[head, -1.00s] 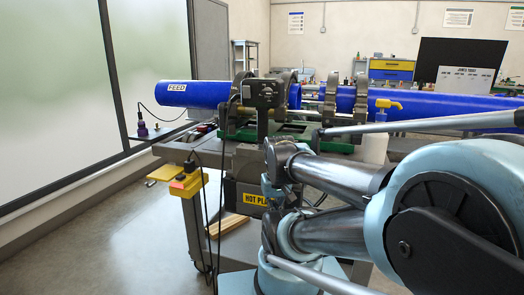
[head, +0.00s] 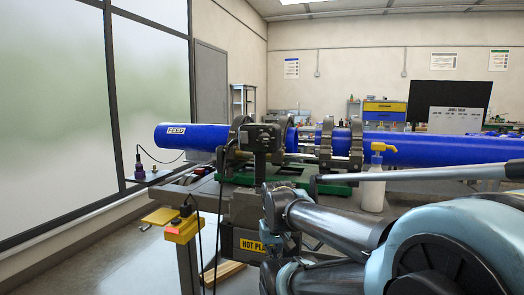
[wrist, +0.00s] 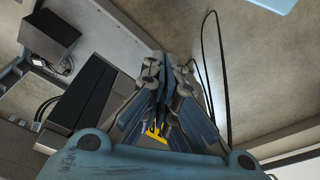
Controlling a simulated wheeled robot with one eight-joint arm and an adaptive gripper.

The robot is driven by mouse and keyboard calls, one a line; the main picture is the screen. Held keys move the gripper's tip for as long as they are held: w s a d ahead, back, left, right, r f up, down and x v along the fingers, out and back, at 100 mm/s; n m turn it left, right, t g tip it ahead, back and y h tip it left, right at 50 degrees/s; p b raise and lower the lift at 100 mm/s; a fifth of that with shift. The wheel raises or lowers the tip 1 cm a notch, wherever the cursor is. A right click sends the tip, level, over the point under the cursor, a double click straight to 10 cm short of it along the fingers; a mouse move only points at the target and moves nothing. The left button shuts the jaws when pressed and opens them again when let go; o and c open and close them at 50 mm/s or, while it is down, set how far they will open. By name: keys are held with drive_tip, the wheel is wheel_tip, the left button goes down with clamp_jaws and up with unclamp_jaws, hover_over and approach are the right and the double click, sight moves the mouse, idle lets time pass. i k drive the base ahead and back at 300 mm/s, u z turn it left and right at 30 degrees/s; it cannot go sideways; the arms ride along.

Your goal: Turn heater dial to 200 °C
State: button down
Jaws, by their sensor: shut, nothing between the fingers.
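A dark control box (head: 258,138) stands upright on a post at the front of the pipe machine in the head view. Small round features show on its face, but I cannot make out a heater dial or its scale. Below it is a dark box with a yellow "HOT PLATE" label (head: 252,245). My gripper (wrist: 168,72) is shut and empty in the wrist view, with grey floor and dark boxes beyond it.
A blue pipe (head: 440,150) runs across the machine. A white pump bottle (head: 373,185) stands behind my arm. A yellow box (head: 182,229) with cables hangs at the cart's left. Open floor (head: 140,255) lies left of the cart.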

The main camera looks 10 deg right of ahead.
sight(264, 138)
drive_tip(key=z, duration=0.8)
drive_tip(key=k, duration=1.95)
drive_tip(key=u, duration=0.45)
drive_tip(key=i, duration=1.05)
drive_tip(key=z, duration=0.05)
